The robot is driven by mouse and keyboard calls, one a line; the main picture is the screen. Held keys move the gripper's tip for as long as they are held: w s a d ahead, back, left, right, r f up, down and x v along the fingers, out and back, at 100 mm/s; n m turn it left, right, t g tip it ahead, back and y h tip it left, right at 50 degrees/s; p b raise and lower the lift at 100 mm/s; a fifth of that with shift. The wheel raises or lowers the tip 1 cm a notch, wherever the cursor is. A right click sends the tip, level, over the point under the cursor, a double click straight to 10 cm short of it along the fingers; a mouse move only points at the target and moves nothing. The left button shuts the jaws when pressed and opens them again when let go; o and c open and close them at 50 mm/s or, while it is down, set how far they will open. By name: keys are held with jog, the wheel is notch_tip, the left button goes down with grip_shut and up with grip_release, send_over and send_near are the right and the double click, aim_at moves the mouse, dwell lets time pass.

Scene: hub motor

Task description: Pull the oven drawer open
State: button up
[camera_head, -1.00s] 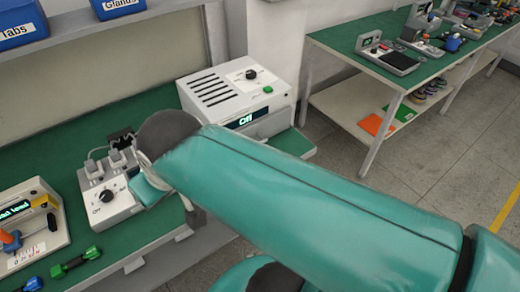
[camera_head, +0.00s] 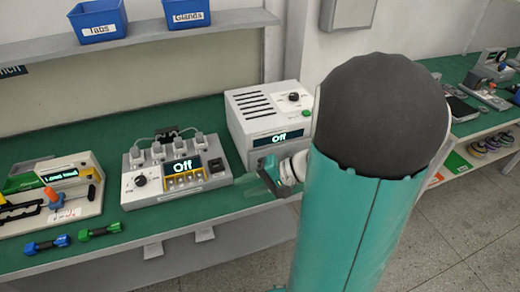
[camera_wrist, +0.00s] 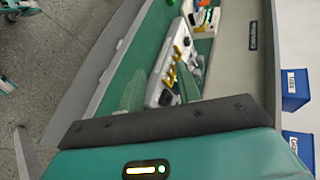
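The oven (camera_head: 262,112) is a white box with dark vent slots on top, a knob, a green button and a display reading "Off". It stands on the green bench in the head view. Its lower front, where the drawer would be, is largely hidden behind my wrist, so I cannot tell the drawer's state. My gripper (camera_head: 262,184) is just in front of the oven's lower left front, low over the bench edge. In the wrist view, its two translucent green fingers (camera_wrist: 160,92) are apart with nothing visibly between them. I cannot tell whether they touch the oven.
A white control box (camera_head: 178,172) with plugs and an "Off" display stands left of the oven. A tester (camera_head: 60,190) and green and blue handled pieces (camera_head: 100,231) lie further left. Blue bins (camera_head: 97,20) sit on the shelf above. A second bench stands at the right.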

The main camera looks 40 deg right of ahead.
jog(key=s+d+f+m+t+h, duration=0.2)
jog(key=d+f+m+t+h, duration=0.25)
jog(key=d, duration=0.55)
jog(key=s+d+f+m+t+h, duration=0.25)
jog(key=d+f+m+t, duration=0.2)
jog(key=d, duration=0.55)
jog(key=shift+g, duration=0.4)
jog(key=x, duration=1.4)
jog(key=shift+d+f, duration=0.1)
jog(key=shift+d, duration=0.25)
grip_shut()
